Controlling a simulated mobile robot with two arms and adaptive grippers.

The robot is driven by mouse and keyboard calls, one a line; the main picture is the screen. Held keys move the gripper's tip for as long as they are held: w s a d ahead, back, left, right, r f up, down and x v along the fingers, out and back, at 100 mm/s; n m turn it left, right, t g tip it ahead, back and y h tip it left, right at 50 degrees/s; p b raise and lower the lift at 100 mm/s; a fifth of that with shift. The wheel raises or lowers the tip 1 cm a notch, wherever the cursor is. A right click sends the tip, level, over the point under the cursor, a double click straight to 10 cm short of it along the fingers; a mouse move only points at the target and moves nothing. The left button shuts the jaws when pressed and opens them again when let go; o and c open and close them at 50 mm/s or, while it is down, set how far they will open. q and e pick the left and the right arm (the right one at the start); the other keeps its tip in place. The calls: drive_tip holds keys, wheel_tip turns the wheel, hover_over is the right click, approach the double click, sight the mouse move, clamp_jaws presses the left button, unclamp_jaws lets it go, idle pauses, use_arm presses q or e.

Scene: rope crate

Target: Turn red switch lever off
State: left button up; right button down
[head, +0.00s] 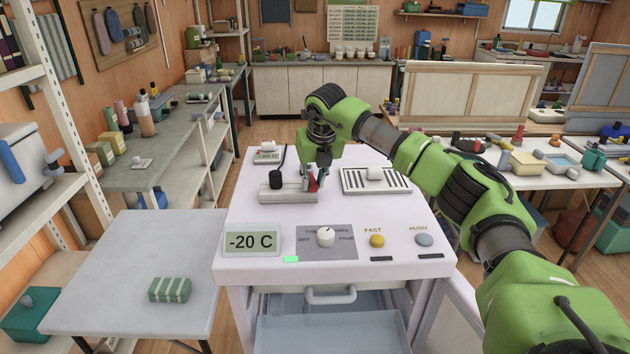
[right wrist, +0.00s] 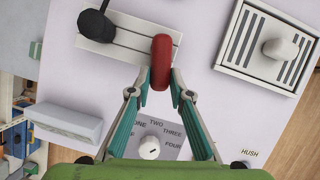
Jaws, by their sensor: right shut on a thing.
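The red switch lever (right wrist: 161,58) stands on a pale switch base (right wrist: 118,38), next to a black lever (right wrist: 95,25). In the head view the red lever (head: 312,185) is largely hidden by my right gripper (head: 314,178). My right gripper's fingers are shut on the red lever, one on each side, as the right wrist view shows. The base (head: 288,195) and the black lever (head: 276,179) sit on top of a white cabinet (head: 240,215). My left gripper is not in view.
A vented plate with a knob (head: 375,180) sits right of the switch base. In front are a dial (head: 326,236), a yellow button (head: 377,241), a grey button (head: 424,239) and a "-20 C" display (head: 252,241). A grey table (head: 110,260) at left holds a striped green box (head: 170,290).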

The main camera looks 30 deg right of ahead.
drive_tip(key=m, duration=0.2)
drive_tip(key=a+m+h+b, duration=0.1)
drive_tip(key=shift+w+a+m+g, duration=0.3)
drive_tip(key=shift+w+m, duration=0.1)
drive_tip(key=shift+w+a+m+g+h, duration=0.2)
drive_tip(key=shift+m+h, duration=0.1)
drive_tip(key=shift+m, duration=0.4)
drive_tip(key=shift+w+a+m+g+h, duration=0.2)
drive_tip(key=shift+m+h, duration=0.1)
drive_tip(key=shift+m, duration=0.4)
drive_tip(key=c, duration=1.8)
unclamp_jaws()
drive_tip(key=shift+c, duration=0.2)
